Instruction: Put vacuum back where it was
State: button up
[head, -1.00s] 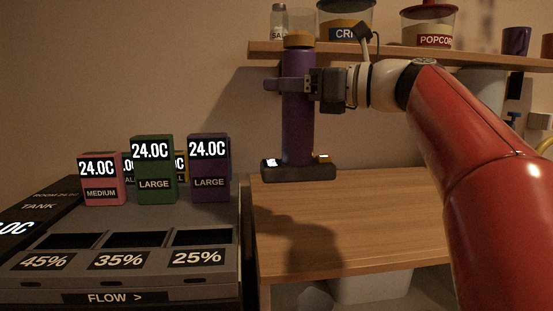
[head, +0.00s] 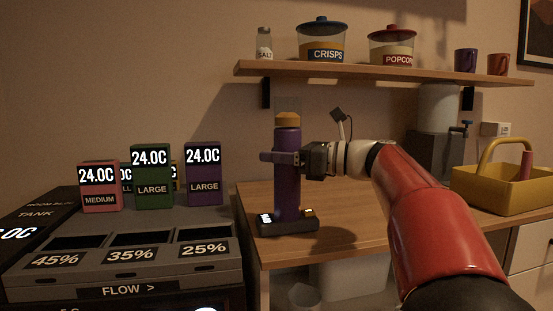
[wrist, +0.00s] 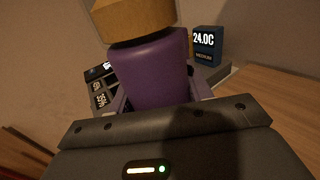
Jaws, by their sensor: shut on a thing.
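The vacuum (head: 288,195) is an upright purple cylinder with an orange-brown top and a black base (head: 287,224) with small lights. In the head view it is over the left part of the wooden counter (head: 350,215); I cannot tell whether the base touches the wood. My gripper (head: 284,158) comes from the right and is shut around the upper body. In the wrist view the purple body (wrist: 150,75) stands between the fingers, its brown top (wrist: 135,18) nearest the camera. The base is hidden there.
A grey machine (head: 120,260) with several labelled boxes stands left of the counter. A shelf (head: 350,71) with jars and mugs hangs above. A yellow basket (head: 500,190) is at the right. A grey appliance (head: 435,150) stands at the back. Counter space between vacuum and basket looks clear.

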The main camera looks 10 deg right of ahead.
jog(key=o, duration=1)
jog(key=v, duration=1.2)
